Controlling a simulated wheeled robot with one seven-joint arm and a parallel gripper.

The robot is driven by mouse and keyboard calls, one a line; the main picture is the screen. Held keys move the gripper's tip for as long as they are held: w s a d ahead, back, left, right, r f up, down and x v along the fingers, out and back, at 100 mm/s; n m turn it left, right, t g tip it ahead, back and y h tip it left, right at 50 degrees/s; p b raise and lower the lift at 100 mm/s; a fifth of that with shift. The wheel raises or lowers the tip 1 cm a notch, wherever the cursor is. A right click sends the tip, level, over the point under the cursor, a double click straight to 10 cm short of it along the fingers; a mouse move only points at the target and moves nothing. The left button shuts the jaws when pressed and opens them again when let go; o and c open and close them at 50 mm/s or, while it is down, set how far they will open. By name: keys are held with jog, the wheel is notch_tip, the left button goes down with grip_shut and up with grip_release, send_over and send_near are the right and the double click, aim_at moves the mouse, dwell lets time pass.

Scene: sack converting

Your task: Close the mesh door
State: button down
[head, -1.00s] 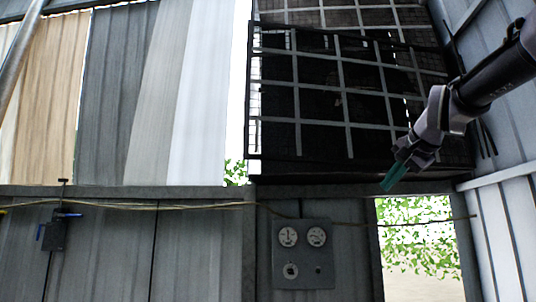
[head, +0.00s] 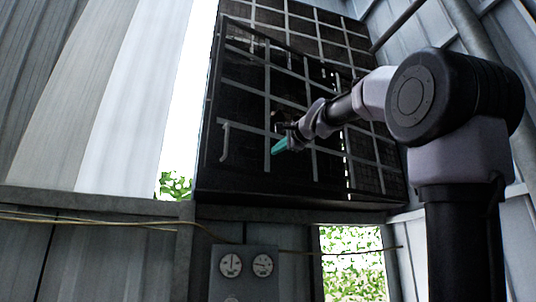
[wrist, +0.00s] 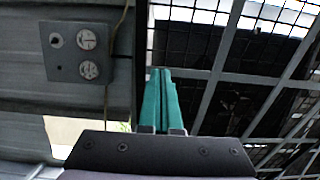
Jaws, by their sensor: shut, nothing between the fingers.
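The mesh door (head: 240,105) is a dark panel with a pale grey grid, high up in the middle of the head view. It appears to stand at an angle to the mesh behind it, so it looks ajar. A pale bent handle (head: 225,142) is on its left part. My gripper (head: 277,147), with teal fingers, is in front of the door, right of the handle. Its fingers are shut together and empty in the wrist view (wrist: 160,75). The door's grid bars (wrist: 222,50) show right of and beyond the fingertips there; I cannot tell whether they touch.
A grey box with dials (head: 245,272) is on the wall below the door; it also shows in the wrist view (wrist: 80,52). A yellowish cable (head: 100,222) runs along the wall. A ledge (head: 100,203) runs below pale hanging sheets (head: 130,90). Ribbed metal wall stands at right.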

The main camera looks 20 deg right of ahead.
aim_at(256, 163)
jog(key=x, duration=1.2)
